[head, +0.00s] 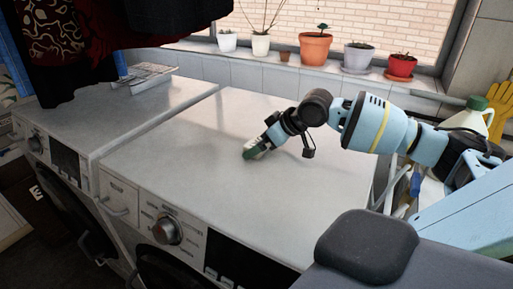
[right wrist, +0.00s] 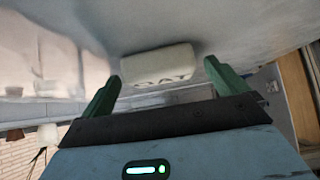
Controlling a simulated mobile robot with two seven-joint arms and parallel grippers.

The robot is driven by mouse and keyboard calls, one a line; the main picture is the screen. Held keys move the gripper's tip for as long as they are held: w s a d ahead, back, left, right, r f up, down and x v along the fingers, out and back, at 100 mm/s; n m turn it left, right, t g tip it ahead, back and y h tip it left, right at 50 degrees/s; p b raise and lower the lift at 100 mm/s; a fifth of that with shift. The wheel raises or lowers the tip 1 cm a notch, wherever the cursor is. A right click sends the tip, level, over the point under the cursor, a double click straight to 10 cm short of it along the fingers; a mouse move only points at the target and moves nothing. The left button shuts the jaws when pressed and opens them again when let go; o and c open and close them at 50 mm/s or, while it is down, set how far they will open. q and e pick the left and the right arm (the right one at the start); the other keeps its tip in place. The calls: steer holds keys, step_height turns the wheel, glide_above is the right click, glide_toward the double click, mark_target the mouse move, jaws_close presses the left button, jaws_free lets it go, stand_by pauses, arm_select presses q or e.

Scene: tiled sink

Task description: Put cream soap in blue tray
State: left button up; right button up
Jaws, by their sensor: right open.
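The cream soap (right wrist: 158,66) is a pale block with raised lettering. In the right wrist view it lies on the light grey surface, just beyond and between the two green fingertips. My right gripper (right wrist: 163,72) is open, with a finger toward each side of the soap; I cannot tell whether either touches it. In the head view my right gripper (head: 252,150) is low over the top of the nearer white washing machine (head: 190,150), where its fingers and hand largely hide the soap. I cannot make out a blue tray in either view. My left gripper is out of view.
A second white machine (head: 85,115) stands at the left with a flat pale rack-like item (head: 145,76) at its back. Potted plants, including an orange pot (head: 315,49), line the windowsill. Dark clothes (head: 75,40) hang at upper left. The nearer machine's top is otherwise clear.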

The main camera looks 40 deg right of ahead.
steer(key=shift+w+a+f, duration=0.15)
steer(key=shift+w+f, duration=0.2)
steer(key=shift+w, duration=0.05)
steer(key=c, duration=1.1)
steer(key=shift+c, duration=0.2)
steer(key=shift+r, duration=0.1)
